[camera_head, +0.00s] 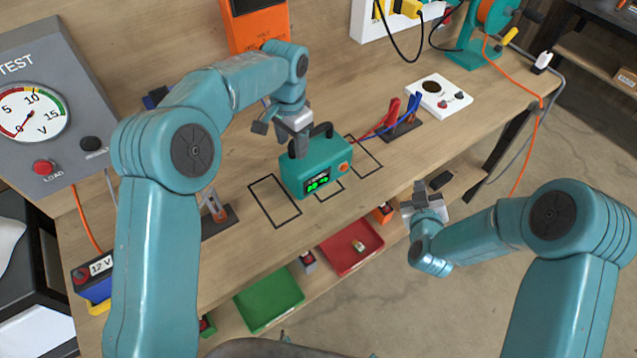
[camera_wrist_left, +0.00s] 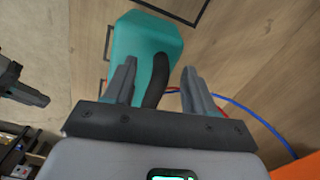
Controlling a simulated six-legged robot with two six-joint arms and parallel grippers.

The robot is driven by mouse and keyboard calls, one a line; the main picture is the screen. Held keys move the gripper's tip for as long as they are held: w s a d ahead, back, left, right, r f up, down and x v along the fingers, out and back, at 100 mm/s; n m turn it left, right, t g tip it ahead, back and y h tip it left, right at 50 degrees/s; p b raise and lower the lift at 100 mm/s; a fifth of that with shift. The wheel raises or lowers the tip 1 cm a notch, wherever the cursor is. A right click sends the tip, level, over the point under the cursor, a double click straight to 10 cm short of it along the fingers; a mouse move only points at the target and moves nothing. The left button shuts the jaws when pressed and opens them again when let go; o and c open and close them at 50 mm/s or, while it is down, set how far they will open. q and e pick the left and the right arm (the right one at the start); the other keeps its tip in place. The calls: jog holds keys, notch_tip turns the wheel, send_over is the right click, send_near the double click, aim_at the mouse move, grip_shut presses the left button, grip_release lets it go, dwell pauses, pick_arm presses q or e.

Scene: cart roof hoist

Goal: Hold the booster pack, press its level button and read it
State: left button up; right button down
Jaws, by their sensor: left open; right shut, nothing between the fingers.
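The booster pack (camera_head: 313,170) is a teal box with a black carry handle (camera_head: 321,131), standing upright on the bench. Green lights glow on its front display (camera_head: 318,183), too small to read exactly. An orange-red round button (camera_head: 343,167) sits to the right of the display. My left gripper (camera_head: 298,146) is open at the pack's top. In the left wrist view its fingers (camera_wrist_left: 160,75) stand either side of the black handle (camera_wrist_left: 158,78), with gaps visible. My right gripper (camera_head: 421,190) is shut and empty, off the bench's front edge, right of the pack.
Black outlined rectangles (camera_head: 274,201) mark the bench around the pack. Red and blue clamps (camera_head: 400,116) stand behind it to the right, cables running to the pack. A red tray (camera_head: 350,247) and green tray (camera_head: 268,298) lie on the lower shelf. A gauge tester (camera_head: 62,150) stands left.

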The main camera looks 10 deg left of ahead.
pick_arm(q)
notch_tip(320, 180, up, 11)
jog(key=shift+s+f, duration=0.1)
jog(key=shift+s, duration=0.05)
